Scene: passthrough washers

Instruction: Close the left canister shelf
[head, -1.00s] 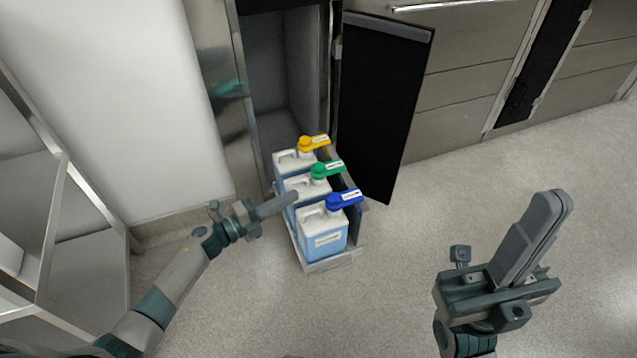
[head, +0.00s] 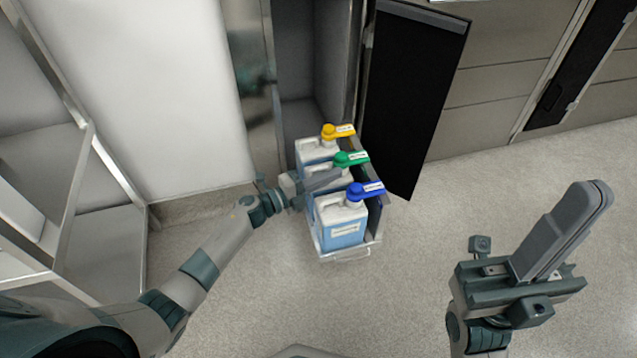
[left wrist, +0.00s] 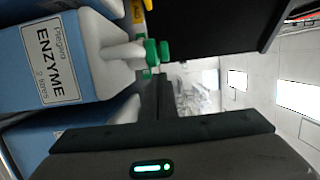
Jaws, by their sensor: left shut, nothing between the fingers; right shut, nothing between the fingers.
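My left gripper (head: 338,177) is shut and lies across the canisters, between the green and blue caps; contact cannot be told. In the left wrist view, an ENZYME-labelled canister (left wrist: 50,60) and a green cap (left wrist: 152,50) show close by. My right gripper (head: 590,200) is shut and empty over the floor.
The cabinet's black door (head: 405,100) stands open to the right of the shelf. A metal rack (head: 100,160) stands at the left beside a white panel (head: 140,90). The floor (head: 420,290) in front of the shelf is clear.

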